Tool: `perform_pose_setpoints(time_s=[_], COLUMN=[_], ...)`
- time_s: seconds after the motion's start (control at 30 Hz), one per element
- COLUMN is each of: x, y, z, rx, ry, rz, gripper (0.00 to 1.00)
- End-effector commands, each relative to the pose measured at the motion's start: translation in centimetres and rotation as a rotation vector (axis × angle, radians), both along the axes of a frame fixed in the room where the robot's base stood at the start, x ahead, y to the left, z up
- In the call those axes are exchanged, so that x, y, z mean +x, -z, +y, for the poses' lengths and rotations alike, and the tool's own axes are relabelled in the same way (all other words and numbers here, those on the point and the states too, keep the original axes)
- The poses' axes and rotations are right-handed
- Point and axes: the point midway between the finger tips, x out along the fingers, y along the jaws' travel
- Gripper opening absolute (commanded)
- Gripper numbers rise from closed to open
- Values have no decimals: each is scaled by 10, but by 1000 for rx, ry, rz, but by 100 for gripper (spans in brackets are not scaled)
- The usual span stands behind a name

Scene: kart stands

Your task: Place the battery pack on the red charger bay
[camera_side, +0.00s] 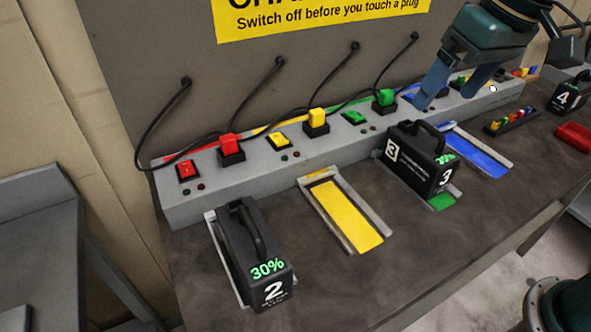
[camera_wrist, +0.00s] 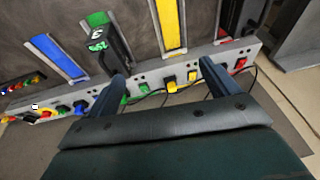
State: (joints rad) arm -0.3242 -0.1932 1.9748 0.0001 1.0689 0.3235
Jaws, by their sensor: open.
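In the side view, a black battery pack marked 2 and 30% (camera_side: 262,265) stands on the leftmost bay (camera_side: 214,226), in line with the red switch and plug. It hides most of that bay's surface. A black pack marked 3 (camera_side: 415,165) stands on the green bay (camera_side: 443,201); it also shows in the wrist view (camera_wrist: 115,45). My gripper (camera_side: 446,98) is open and empty, above the right part of the charger strip, apart from all packs. Its two fingers also show in the wrist view (camera_wrist: 162,74).
The yellow bay (camera_side: 345,215) and blue bay (camera_side: 480,152) are empty. The grey charger strip (camera_side: 260,175) carries coloured switches, upright plugs and looping black cables. A rack of small coloured pieces (camera_side: 512,119) and a red object (camera_side: 575,136) lie at the right.

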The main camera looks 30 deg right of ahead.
Motion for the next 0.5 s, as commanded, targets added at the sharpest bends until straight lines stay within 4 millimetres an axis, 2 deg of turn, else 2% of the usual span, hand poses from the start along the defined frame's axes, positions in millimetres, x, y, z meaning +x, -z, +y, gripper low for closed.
perform_pose_setpoints(time_s=[0.03, 0.2, 0.5], x=[-10, -44, -102], y=[0, 6, 31], z=[-13, -46, -89], rx=[0, -13, -55], ry=[7, 12, 21], rz=[-18, -74, -168], gripper=[87, 87, 87])
